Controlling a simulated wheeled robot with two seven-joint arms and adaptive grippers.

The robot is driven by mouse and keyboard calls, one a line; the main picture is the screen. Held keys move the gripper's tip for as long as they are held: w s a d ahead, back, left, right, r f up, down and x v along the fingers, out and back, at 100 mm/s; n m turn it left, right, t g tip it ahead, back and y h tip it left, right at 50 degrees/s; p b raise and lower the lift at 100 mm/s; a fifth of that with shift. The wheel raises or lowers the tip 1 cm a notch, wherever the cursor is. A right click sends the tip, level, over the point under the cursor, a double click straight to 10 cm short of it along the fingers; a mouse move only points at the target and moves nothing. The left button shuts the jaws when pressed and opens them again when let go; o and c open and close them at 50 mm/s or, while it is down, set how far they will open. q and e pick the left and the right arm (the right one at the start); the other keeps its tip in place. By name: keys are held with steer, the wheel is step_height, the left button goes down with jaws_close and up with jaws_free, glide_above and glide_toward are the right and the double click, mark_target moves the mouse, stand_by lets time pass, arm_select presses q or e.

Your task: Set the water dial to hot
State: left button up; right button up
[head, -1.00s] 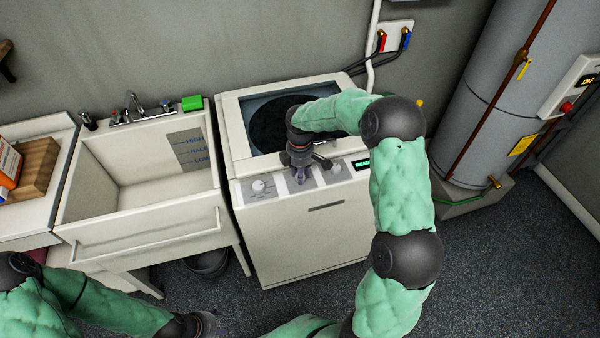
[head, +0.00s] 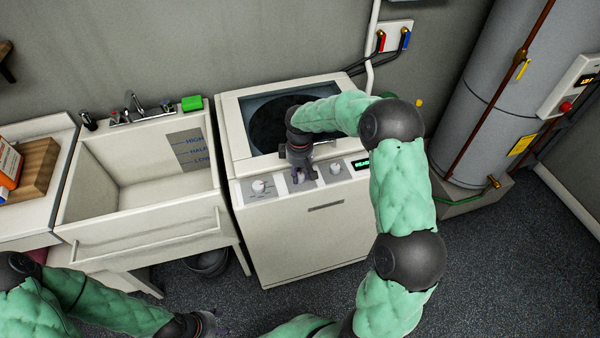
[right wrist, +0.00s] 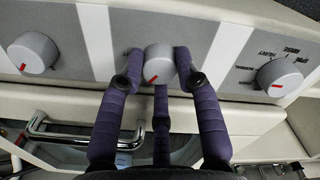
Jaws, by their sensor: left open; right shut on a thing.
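The washing machine (head: 300,235) has three round dials on its front panel. My right gripper (head: 303,178) reaches down to the middle dial and hides most of it in the head view. In the right wrist view, the purple fingers (right wrist: 160,75) are shut on the middle dial (right wrist: 158,62), on either side of it. Its red mark points toward the lower left of that picture. The lettering around this dial cannot be read. My left gripper (head: 214,324) is open and empty at the bottom edge, low in front of the sink, partly visible.
One neighbouring dial (head: 258,186) sits left of my right gripper, another (head: 335,168) to its right, beside a green display (head: 361,164). The sink (head: 140,215) stands left of the machine. A water heater (head: 510,90) stands right. The floor at right is clear.

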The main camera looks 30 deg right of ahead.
mark_target(300, 174)
steer(key=m, duration=0.5)
steer(key=shift+m, duration=0.3)
steer(key=m+b, duration=0.1)
steer(key=m, duration=0.4)
steer(key=shift+w+r, duration=0.1)
stand_by(0.3)
steer(key=o, duration=1.2)
steer(key=shift+c, duration=0.2)
step_height(300, 174, up, 12)
